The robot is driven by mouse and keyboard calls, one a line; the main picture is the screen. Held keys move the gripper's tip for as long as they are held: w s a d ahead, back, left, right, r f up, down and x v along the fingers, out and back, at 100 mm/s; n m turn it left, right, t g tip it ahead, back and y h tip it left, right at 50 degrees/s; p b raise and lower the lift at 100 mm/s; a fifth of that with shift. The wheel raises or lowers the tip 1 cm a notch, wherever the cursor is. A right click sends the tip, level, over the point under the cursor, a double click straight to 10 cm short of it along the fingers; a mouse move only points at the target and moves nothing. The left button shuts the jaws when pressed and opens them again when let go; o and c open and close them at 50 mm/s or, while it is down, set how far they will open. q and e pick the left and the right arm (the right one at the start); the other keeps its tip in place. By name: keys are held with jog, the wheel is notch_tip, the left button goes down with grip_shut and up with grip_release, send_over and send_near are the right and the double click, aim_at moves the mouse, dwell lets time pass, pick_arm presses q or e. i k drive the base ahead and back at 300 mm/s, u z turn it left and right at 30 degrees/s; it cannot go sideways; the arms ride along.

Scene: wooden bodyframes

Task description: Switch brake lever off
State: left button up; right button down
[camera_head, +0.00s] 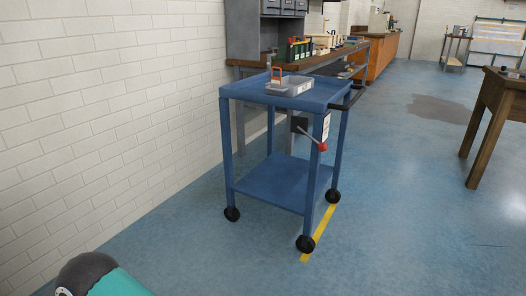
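A blue two-shelf cart (277,185) on black caster wheels stands on the floor near the white brick wall. A lever with a red knob (322,147) is on the cart's front right leg, below the top shelf. Its grey rod slants down to the right from a dark bracket (299,124). A small white label (326,127) sits beside it, too small to read. Neither of my grippers is in view; only a teal and dark part of my own body shows at the bottom left.
A grey tray (289,86) with a small orange-framed item is on the cart top. A workbench (310,64) stands behind along the wall. A wooden table (494,108) is at the right. A yellow line (319,234) runs by the wheels. The blue floor in front and right is clear.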

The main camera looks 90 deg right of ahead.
aim_at(322, 147)
jog(key=z, duration=0.1)
jog(key=i, duration=0.25)
jog(key=z, duration=2.6)
jog(key=k, duration=0.65)
jog(key=z, duration=0.35)
jog(key=i, duration=1.7)
jog(key=u, duration=0.3)
